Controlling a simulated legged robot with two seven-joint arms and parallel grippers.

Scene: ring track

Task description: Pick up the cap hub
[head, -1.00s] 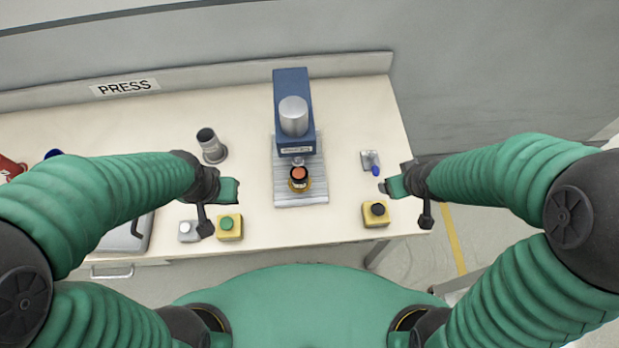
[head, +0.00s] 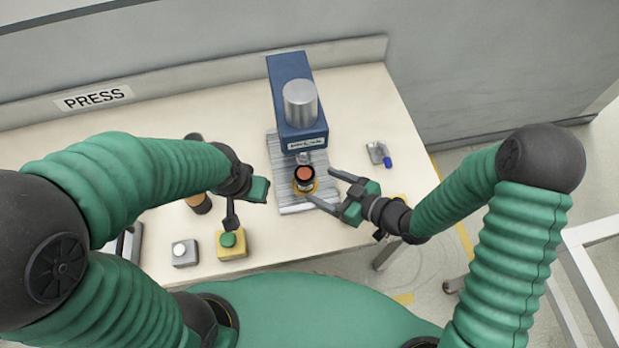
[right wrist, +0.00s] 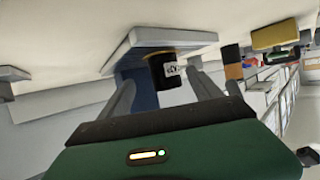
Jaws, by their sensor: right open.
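The cap hub (head: 304,174), a black cylinder with an orange-red top, stands in a yellow ring on the grey ribbed plate (head: 290,204) of the blue press. In the right wrist view the dark hub (right wrist: 163,72) with a white label shows upside down, between the fingers. My right gripper (head: 321,186) is open, its fingertips pointing at the hub from the right, one on the far side and one on the near side. Whether they touch it I cannot tell. My left gripper (head: 248,203) hangs left of the plate, away from the hub; its jaw opening is unclear.
The blue press (head: 290,85) with a silver cylinder (head: 300,103) rises just behind the hub. A yellow box with a green button (head: 229,240) and a grey button box (head: 184,252) stand near the front edge. A small blue-tipped clamp (head: 378,154) lies right.

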